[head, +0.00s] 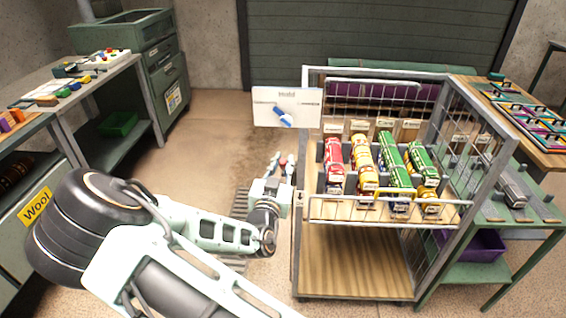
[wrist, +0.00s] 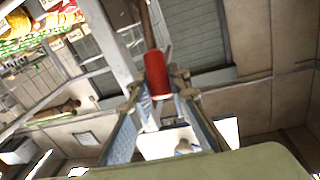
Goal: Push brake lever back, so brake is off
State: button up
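The brake lever shows a red cylindrical grip (wrist: 157,75) in the wrist view. In the head view a small red part of it (head: 283,160) shows beside the cart's left post. My gripper (head: 281,163) points away from me at the cart's left side. In the wrist view my gripper (wrist: 158,86) has its two fingers spread, one on each side of the red grip. Small gaps seem to show between the grip and the fingertips; I cannot tell whether either touches. The lever's lower part and pivot are hidden.
A workbench (head: 130,75) is at left, and a green table (head: 540,212) at right.

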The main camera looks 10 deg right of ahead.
grip_shut()
